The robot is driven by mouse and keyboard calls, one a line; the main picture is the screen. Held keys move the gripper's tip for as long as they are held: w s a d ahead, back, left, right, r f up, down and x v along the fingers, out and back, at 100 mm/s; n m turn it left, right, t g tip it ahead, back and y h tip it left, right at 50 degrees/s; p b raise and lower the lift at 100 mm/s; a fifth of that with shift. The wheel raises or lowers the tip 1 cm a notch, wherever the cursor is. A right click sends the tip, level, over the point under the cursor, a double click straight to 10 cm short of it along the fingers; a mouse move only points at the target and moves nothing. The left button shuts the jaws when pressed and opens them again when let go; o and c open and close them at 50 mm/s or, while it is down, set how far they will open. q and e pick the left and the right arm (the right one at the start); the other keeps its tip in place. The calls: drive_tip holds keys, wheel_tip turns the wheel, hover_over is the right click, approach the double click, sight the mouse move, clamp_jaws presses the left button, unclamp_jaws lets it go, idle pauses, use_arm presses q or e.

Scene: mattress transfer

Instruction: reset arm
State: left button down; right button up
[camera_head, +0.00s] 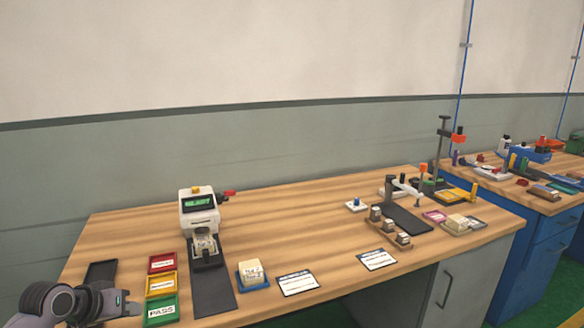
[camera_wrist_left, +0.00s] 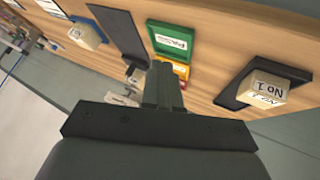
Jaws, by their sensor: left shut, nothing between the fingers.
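My left gripper (camera_head: 132,309) is at the lower left of the head view, by the table's front left edge. In the left wrist view, its fingers (camera_wrist_left: 164,88) are together with nothing between them. My right gripper is in neither view. The green PASS tray (camera_head: 160,311) is just right of the left gripper in the head view. The yellow tray (camera_head: 161,284) and red tray (camera_head: 162,263) lie behind it. In the left wrist view, a box marked No 1 (camera_wrist_left: 264,90) sits on a black tray (camera_wrist_left: 267,67).
The wooden table (camera_head: 290,228) has a white tester (camera_head: 199,208) with a black mat (camera_head: 211,290). A pale block (camera_head: 251,270) on a blue base and two white cards (camera_head: 298,283) lie right of it. Stands and small parts fill the right end. The table's back middle is clear.

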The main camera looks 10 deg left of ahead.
use_arm(q)
drive_tip(key=s+d+f+m+t, duration=0.1)
drive_tip(key=s+d+f+m, duration=0.3)
drive_tip(key=s+d+f, duration=1.15)
drive_tip(key=s+d+m+t, duration=0.1)
drive_tip(key=s+d, duration=0.4)
drive_tip(key=s, duration=0.2)
drive_tip(key=shift+s+f+m+h, duration=0.15)
drive_tip(key=shift+f+m+h, duration=0.15)
drive_tip(key=shift+m, duration=0.1)
